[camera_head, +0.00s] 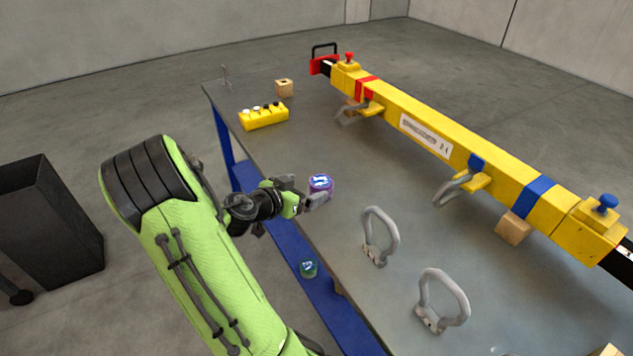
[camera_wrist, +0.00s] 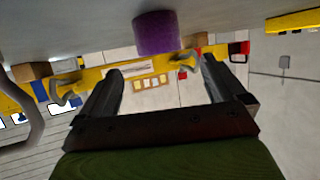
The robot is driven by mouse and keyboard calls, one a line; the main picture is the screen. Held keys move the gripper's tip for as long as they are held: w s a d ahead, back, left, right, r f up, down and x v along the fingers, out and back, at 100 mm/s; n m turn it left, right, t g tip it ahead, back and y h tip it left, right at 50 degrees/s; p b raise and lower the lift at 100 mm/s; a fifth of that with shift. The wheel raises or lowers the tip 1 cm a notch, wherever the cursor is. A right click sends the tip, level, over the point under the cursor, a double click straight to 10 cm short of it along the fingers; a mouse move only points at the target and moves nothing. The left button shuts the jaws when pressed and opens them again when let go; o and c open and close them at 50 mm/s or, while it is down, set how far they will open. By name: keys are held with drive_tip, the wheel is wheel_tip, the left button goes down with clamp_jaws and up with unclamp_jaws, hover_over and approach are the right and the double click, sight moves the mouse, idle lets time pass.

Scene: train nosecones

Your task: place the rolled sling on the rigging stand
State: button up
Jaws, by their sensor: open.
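A purple rolled sling (camera_head: 320,187) with a pale mark on its top stands on the grey top of a blue-framed stand (camera_head: 290,155), near its left edge. My gripper (camera_head: 316,200) is open and empty beside the sling, on its near left side. In the wrist view, which is upside down, the purple roll (camera_wrist: 156,33) shows just beyond and between the two spread fingertips (camera_wrist: 162,66). It looks apart from both fingers. A second roll, green (camera_head: 308,269), sits on the lower blue ledge (camera_head: 325,300). I cannot tell which surface is named the rigging stand.
A long yellow beam (camera_head: 420,125) on wooden blocks lies along the far side. Two grey shackles (camera_head: 380,237) (camera_head: 442,300) stand nearer. A yellow control box (camera_head: 264,117) and a wooden block (camera_head: 284,88) sit at the back left. A black bin (camera_head: 45,220) stands on the floor.

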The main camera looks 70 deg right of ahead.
drive_tip(key=v, duration=0.4)
drive_tip(key=w+a+r+n+t+y, duration=0.2)
drive_tip(key=w+a+n+t+y, duration=0.2)
drive_tip(key=a, duration=0.6)
drive_tip(key=w+a+r+n+t+y, duration=0.1)
drive_tip(key=w+a+n+t+y, duration=0.3)
drive_tip(key=a, duration=0.6)
drive_tip(key=s+a+r+n+t+y, duration=0.1)
drive_tip(key=s+a+r+n+y, duration=0.1)
drive_tip(key=a+n, duration=0.5)
drive_tip(key=s+a+r+n+t+y, duration=0.1)
drive_tip(key=s+a+r+n+y, duration=0.1)
drive_tip(key=s+a+r+n, duration=0.2)
drive_tip(key=s+a+n, duration=0.1)
drive_tip(key=a+n, duration=0.2)
drive_tip(key=a, duration=0.3)
drive_tip(key=shift+a+y, duration=0.3)
drive_tip(key=shift+a, duration=0.05)
